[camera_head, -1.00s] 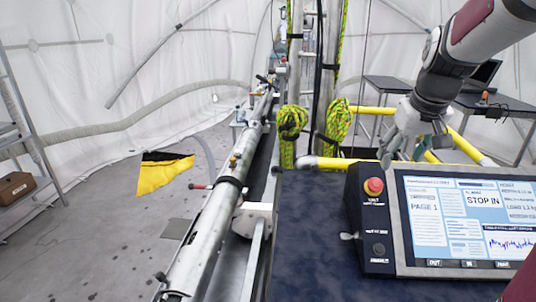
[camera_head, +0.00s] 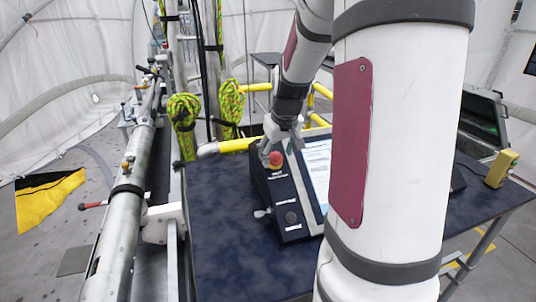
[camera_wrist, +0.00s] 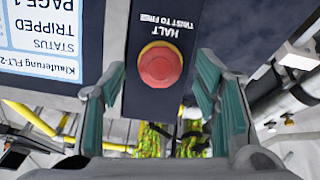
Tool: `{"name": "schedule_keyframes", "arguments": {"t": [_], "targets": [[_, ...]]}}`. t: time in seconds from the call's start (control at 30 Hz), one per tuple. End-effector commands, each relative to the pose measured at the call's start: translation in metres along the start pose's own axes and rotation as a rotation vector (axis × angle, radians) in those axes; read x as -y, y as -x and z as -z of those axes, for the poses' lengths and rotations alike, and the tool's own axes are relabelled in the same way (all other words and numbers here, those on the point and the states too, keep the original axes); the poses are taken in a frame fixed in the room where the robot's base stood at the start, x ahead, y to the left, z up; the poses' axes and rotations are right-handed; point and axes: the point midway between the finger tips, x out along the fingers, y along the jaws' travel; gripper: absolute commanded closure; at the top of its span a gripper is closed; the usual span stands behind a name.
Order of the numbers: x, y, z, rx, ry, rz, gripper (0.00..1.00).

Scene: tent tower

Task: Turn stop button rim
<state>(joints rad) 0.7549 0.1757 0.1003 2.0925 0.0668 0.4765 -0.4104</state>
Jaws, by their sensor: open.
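The stop button (camera_head: 276,159) is a red mushroom head on the dark control box, at its upper end in the head view. In the wrist view the red button (camera_wrist: 160,66) has a yellow rim (camera_wrist: 145,49) around it, and upside-down lettering that reads HALT, TWIST TO FREE. My gripper (camera_head: 279,143) is right at the button in the head view. In the wrist view my gripper (camera_wrist: 161,95) is open, one green-padded finger on each side of the button, with gaps between. Whether the fingertips reach button depth I cannot tell.
The control box (camera_head: 283,200) has a screen (camera_head: 318,170), partly hidden by my arm, and a small lever on its left side. It stands on a dark blue table (camera_head: 215,230). A yellow rail (camera_head: 237,145) and green ropes (camera_head: 184,125) are behind. A long metal pipe (camera_head: 130,195) runs along the left.

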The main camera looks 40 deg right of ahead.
Motion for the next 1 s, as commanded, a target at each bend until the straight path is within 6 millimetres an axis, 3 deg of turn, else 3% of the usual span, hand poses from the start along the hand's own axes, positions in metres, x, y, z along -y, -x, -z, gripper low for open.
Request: {"name": "schedule_keyframes", "arguments": {"t": [0.17,0.47,0.7,1.0], "targets": [[0.0002,-0.0135,-0.0001,0.000,0.000,0.000,0.44],[0.0002,-0.0156,0.0003,-0.001,0.000,0.000,0.44],[0.0003,-0.0154,0.0003,-0.001,0.000,0.000,0.92],[0.0002,-0.0150,0.0001,-0.001,-0.025,0.006,0.93]]}}
